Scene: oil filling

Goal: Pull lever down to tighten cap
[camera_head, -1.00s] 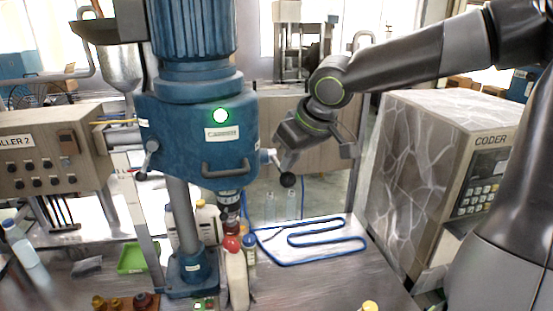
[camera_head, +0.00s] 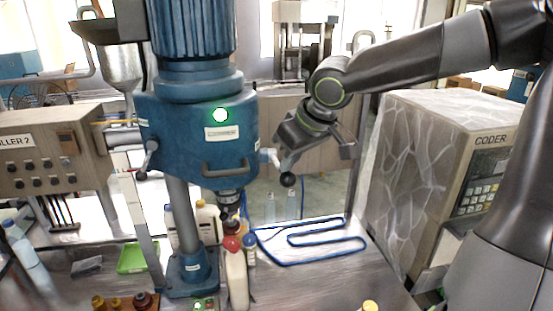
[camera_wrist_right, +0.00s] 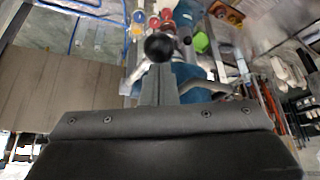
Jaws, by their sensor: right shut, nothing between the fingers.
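The blue capping press (camera_head: 195,130) stands left of centre in the head view. Its lever ends in a black ball knob (camera_head: 288,180), which also shows in the wrist view (camera_wrist_right: 158,46). My right gripper (camera_head: 286,163) is shut with nothing between its fingers. Its fingertips are at the lever, just above the knob; contact cannot be told. The dark chuck (camera_head: 231,200) hangs above a cluster of bottles. A cream bottle (camera_head: 237,280) with a red cap (camera_head: 232,243) stands in front and partly hides what is under the chuck. My left gripper is not in view.
A bottle with a blue cap (camera_head: 249,241) and other bottles stand close around the press. A blue tube loop (camera_head: 310,240) lies on the table to the right. A green tray (camera_head: 132,258) is left of the column. The coder box (camera_head: 420,170) stands right, below my arm.

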